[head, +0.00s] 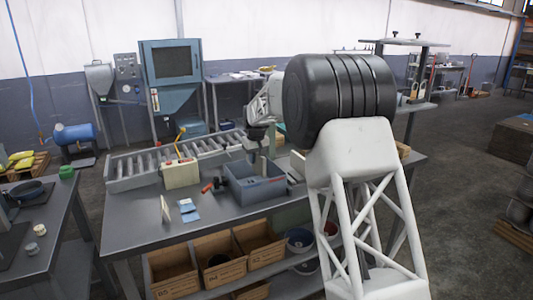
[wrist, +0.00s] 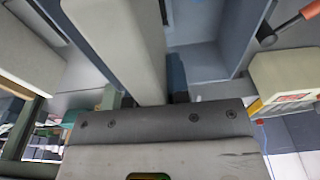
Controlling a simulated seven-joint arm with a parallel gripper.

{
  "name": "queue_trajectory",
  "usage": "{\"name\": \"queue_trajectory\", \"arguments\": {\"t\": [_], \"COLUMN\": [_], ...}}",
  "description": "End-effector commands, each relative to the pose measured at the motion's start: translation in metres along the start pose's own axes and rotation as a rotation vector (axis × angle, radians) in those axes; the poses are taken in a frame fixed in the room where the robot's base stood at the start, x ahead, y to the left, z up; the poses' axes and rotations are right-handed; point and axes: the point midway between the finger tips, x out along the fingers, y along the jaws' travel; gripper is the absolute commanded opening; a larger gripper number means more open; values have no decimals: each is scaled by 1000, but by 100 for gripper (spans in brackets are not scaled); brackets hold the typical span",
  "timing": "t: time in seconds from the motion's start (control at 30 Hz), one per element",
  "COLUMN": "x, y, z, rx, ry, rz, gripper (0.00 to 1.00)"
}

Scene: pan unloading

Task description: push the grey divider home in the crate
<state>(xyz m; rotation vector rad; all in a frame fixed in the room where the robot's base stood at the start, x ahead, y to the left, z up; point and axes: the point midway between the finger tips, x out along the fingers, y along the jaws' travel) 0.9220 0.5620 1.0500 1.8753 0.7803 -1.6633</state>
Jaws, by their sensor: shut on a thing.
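The blue-grey crate (head: 262,192) stands on the workbench, right of its middle in the head view. In the wrist view its inside and wall (wrist: 250,28) show right of centre. My gripper (head: 258,150) points down over the crate in the head view. In the wrist view my gripper (wrist: 145,92) is shut on the grey divider (wrist: 125,40), a pale slab reaching away from the jaws toward the crate. The divider's far end is out of the frame, so how deep it sits in the crate cannot be told. In the head view the divider is mostly hidden.
A beige box (head: 181,175) and a red-handled tool (head: 209,187) lie left of the crate. A roller conveyor (head: 140,168) runs behind. The front left of the bench is clear.

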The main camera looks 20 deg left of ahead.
Motion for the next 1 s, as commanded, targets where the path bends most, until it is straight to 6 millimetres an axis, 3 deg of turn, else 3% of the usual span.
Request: {"name": "queue_trajectory", "arguments": {"t": [1.0], "x": [12], "y": [-5], "z": [2], "rx": [4], "ry": [1], "rz": [0], "gripper": [0]}}
